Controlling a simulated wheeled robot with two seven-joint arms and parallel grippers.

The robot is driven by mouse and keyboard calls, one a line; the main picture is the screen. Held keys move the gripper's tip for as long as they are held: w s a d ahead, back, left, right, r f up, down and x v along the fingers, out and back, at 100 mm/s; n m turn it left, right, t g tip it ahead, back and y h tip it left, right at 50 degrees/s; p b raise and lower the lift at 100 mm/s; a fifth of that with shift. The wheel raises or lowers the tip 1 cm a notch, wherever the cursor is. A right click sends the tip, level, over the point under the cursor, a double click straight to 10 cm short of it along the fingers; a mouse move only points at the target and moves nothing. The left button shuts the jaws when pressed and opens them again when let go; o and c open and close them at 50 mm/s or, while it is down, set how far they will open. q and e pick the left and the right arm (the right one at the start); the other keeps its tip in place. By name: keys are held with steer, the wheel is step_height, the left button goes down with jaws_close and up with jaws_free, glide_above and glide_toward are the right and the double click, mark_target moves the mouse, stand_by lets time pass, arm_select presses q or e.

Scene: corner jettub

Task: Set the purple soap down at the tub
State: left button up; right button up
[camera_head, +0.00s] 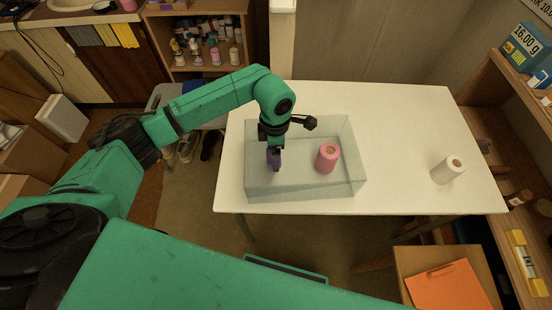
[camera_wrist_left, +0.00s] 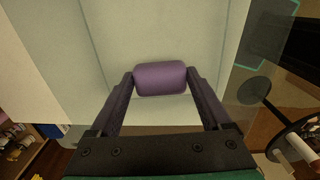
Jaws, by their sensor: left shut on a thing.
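The purple soap (camera_wrist_left: 160,78) is a rounded block between the fingertips of my left gripper in the left wrist view. My left gripper (camera_head: 273,165) is shut on it and points down within the outline of the tub, at its left side in the head view. The soap is hard to tell apart from the dark fingers there. The tub (camera_head: 345,187) is a clear, glassy box on the white table. I cannot tell whether the soap touches the tub's floor. My right gripper is not in view.
A pink roll (camera_head: 327,158) stands in the tub, to the right of my left gripper. A white roll (camera_head: 447,170) is near the right end of the white table (camera_head: 400,110). The tabletop between the tub and the white roll is clear. Shelves stand at the right.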

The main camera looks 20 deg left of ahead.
arm_select(q)
step_height(320, 180, down, 5)
steer(key=shift+d+r, duration=0.1)
steer(key=shift+r, duration=0.1)
steer(key=shift+f, duration=0.35)
steer(key=o, duration=1.2)
steer(key=shift+o, duration=0.2)
steer(key=shift+w+r, duration=0.1)
steer(key=shift+r, duration=0.3)
step_height(320, 180, up, 12)
steer(key=shift+f+b, duration=0.2)
steer(key=shift+b, duration=0.8)
